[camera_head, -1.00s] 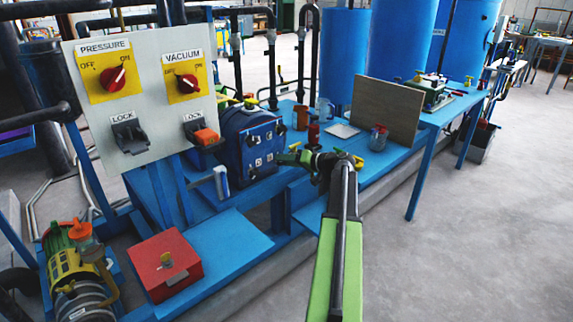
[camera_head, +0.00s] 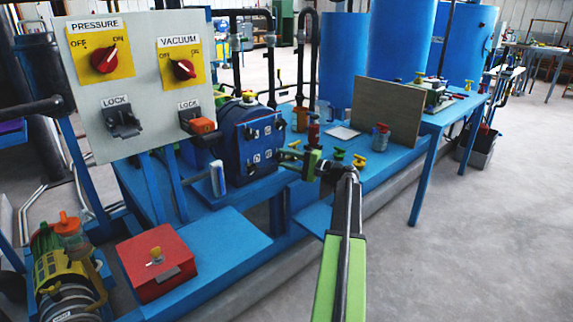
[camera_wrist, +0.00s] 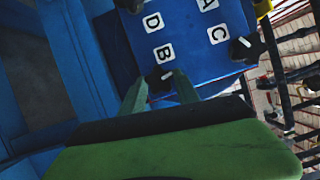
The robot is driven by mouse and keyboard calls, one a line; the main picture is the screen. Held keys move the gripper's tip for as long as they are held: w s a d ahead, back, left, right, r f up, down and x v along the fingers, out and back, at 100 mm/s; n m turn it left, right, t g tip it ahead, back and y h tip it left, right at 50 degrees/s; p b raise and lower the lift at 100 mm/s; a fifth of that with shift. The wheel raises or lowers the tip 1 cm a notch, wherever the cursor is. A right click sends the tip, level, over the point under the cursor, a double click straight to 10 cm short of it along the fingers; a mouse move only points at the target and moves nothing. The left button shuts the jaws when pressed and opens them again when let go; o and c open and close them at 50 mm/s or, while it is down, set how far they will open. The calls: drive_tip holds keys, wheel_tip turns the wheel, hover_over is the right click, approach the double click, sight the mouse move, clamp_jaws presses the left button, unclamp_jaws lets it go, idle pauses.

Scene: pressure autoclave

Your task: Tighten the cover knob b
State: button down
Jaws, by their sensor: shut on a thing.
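The blue vessel (camera_head: 240,145) stands on the blue bench with its lettered square cover facing the arm. The wrist view shows the blue cover (camera_wrist: 190,45) close up, with white labels A, B, C and D. A dark knob (camera_wrist: 160,78) sits beside label B; this is cover knob b. My gripper (camera_wrist: 161,88) has its two green fingers on either side of this knob and is shut on it. Its lower part is hidden by the fingers. In the head view my gripper (camera_head: 284,155) is at the cover's right side, where the knob is too small to make out.
Another dark knob (camera_wrist: 245,47) is beside label C. A switch panel (camera_head: 140,85) stands left of the vessel. A red box (camera_head: 158,262) sits on the low blue shelf. A jar (camera_head: 381,137) and a brown board (camera_head: 388,112) stand behind my arm.

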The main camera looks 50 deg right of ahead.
drive_tip(key=shift+f+m+t+b, duration=0.15)
drive_tip(key=shift+m+t+b, duration=0.45)
drive_tip(key=shift+m, duration=0.4)
drive_tip(key=c, duration=0.9)
unclamp_jaws()
drive_tip(key=b+v, duration=0.2)
drive_tip(key=v, duration=1.5)
drive_tip(key=shift+s+r, duration=0.15)
drive_tip(key=shift+r, duration=0.1)
